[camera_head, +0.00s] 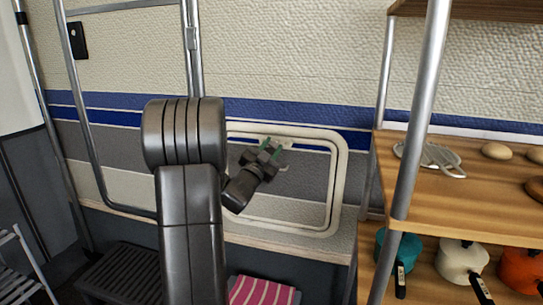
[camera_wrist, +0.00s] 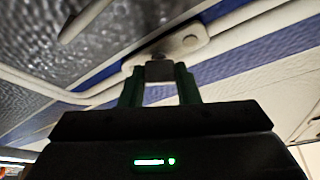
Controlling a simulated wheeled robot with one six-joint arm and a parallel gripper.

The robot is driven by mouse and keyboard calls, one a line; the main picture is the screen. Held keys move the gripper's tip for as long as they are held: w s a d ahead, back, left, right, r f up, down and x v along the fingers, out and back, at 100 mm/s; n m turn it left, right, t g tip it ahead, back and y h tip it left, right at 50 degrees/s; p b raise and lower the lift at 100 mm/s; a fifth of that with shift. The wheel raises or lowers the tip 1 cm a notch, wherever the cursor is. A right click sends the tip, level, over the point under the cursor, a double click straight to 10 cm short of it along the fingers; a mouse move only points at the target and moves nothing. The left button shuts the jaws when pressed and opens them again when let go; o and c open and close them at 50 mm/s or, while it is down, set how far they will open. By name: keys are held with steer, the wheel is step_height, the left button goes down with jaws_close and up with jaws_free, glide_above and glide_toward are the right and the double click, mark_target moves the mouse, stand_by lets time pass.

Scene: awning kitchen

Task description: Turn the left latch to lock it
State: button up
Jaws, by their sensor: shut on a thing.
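A hatch with a rounded cream frame (camera_head: 341,185) is set in the striped caravan wall, and its door looks flush with the frame. My gripper (camera_head: 266,153) is at the frame's top edge, reaching up from the left. In the wrist view, a pale latch plate (camera_wrist: 186,38) sits on the frame, with a small grey latch knob (camera_wrist: 159,70) below it. The green fingers of my gripper (camera_wrist: 158,82) are on both sides of the knob and shut on it. My gripper hides most of the latch in the head view, so its angle is unclear.
A wooden shelf (camera_head: 470,210) with metal posts stands at the right, with pots (camera_head: 460,258) on its lower level. A metal ladder frame (camera_head: 90,150) stands at the left. A pink striped cloth (camera_head: 262,291) lies below the hatch.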

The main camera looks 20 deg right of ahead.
steer(key=m+g, duration=0.1)
steer(key=m, duration=0.3)
steer(key=m+g+p, duration=0.1)
steer(key=m+g, duration=0.1)
steer(key=m, duration=0.1)
steer(key=m+g, duration=0.1)
steer(key=m, duration=0.3)
steer(key=shift+r+m+g, duration=0.25)
steer(key=shift+m+g, duration=0.05)
steer(key=shift+m+g+y+p, duration=0.3)
steer(key=shift+m+p, duration=0.3)
steer(key=shift+m, duration=0.3)
steer(key=shift+f+m, duration=0.1)
steer(key=shift+m, duration=0.2)
steer(key=o, duration=1)
